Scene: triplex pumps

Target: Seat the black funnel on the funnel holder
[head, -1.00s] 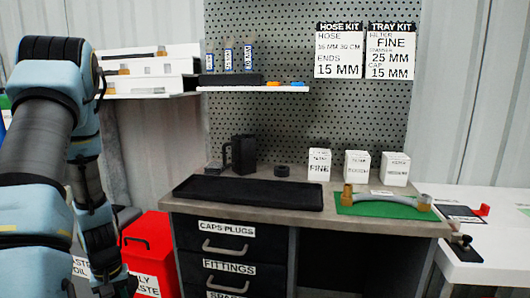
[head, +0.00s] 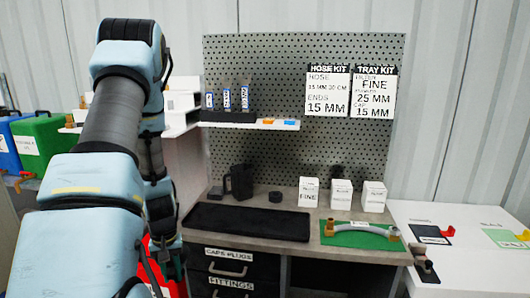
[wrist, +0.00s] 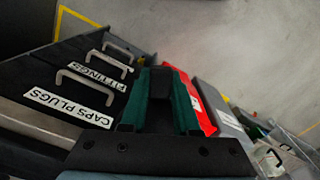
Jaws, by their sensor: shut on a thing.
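My gripper (wrist: 168,82) is shut on a black thing, which I take to be the black funnel (wrist: 161,112). Only a dark part of it shows between the green fingers in the wrist view; its cone cannot be made out. In the head view my gripper (head: 172,268) hangs low at the bench's left end, partly hidden by my arm, and the held thing is not clear there. I cannot pick out the funnel holder in either view.
The bench (head: 310,240) carries a black tray (head: 247,221), a black jug (head: 239,182), white boxes (head: 340,194) and a hose on a green mat (head: 372,240). Drawers (wrist: 75,95) and a red bin (wrist: 190,95) are near my gripper. A green bin (head: 42,140) stands far left.

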